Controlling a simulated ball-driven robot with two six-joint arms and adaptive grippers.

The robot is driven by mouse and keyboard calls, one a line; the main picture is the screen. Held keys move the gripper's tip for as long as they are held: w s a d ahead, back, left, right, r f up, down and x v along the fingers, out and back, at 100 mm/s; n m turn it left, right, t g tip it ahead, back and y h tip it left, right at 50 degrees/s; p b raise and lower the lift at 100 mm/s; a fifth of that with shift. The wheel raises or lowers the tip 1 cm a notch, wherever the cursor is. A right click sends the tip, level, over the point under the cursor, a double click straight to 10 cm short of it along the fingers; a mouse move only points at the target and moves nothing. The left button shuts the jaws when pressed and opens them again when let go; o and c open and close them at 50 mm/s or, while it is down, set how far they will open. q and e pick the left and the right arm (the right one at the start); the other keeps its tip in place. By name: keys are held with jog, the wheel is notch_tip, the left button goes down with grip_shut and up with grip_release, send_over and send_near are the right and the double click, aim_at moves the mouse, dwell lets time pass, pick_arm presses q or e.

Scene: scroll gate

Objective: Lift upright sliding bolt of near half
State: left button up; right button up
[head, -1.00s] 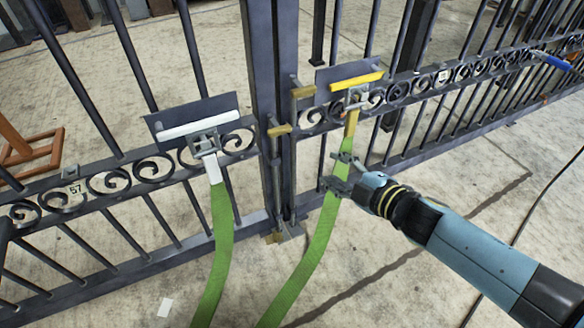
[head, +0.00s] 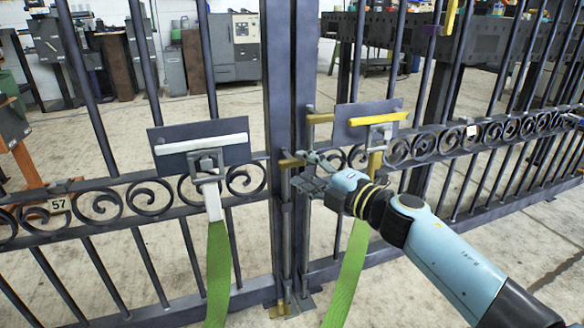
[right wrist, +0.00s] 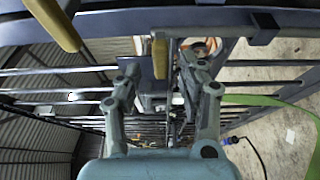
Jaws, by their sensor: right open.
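The gate's two halves meet at a dark centre post (head: 279,85). An upright bolt rod (head: 286,235) runs down there, with a short yellow grip (head: 291,162) at mid height. A second yellow grip (head: 320,118) sits higher, just right of the post. I cannot tell for sure which bolt belongs to the near half. My right gripper (head: 303,172) is open beside the lower grip, close in the picture; contact is unclear. In the right wrist view, a yellow grip (right wrist: 160,56) shows between the open fingers (right wrist: 160,72). My left gripper is out of view.
A white-handled latch (head: 205,142) is on the left half, a yellow-handled latch (head: 378,119) on the right half. Green straps hang below, the left one (head: 218,270) and the right one (head: 347,280). Another yellow grip (right wrist: 54,25) is close at upper left in the wrist view.

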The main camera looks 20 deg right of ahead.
aim_at(295, 164)
jog(key=shift+b+x, duration=0.35)
jog(key=shift+x, duration=1.8)
grip_shut()
